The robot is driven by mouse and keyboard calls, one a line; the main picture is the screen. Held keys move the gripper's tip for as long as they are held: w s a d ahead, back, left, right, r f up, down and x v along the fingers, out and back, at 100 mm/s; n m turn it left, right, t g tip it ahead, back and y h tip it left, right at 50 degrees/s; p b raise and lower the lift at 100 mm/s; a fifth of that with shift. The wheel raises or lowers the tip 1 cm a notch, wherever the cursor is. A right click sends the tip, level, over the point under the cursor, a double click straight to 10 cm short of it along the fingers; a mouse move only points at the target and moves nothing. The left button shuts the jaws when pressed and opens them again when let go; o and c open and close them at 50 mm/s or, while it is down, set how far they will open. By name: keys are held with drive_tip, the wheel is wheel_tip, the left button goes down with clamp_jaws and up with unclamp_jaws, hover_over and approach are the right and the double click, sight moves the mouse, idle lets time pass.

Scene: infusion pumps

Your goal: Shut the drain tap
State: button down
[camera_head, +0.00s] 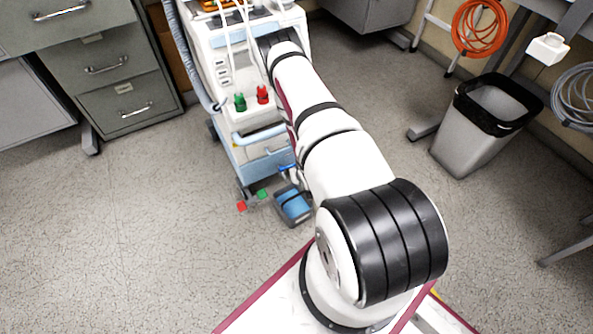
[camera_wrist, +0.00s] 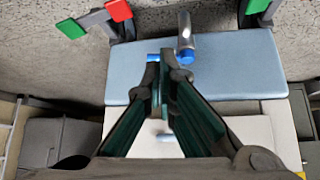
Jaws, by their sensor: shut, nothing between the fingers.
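In the wrist view, a silver spout-like tube with a blue end (camera_wrist: 186,42) stands out over the light-blue panel of the machine; it looks like part of the drain tap. A small blue piece (camera_wrist: 153,57) shows just left of my fingertips; I cannot tell if it is the tap's lever or if the fingers touch it. My gripper (camera_wrist: 162,62) is shut and empty, its dark green fingers together just left of the silver tube. In the head view, a small blue part (camera_head: 287,168) shows low on the machine, beside my arm. My gripper is hidden there.
Grey drawers (camera_head: 120,80) stand left, a bin (camera_head: 485,125) right. Floor at left is clear.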

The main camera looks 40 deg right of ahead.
drive_tip(key=p+v, duration=0.2)
drive_tip(key=v, duration=0.4)
drive_tip(key=shift+f, duration=0.1)
idle(0.5)
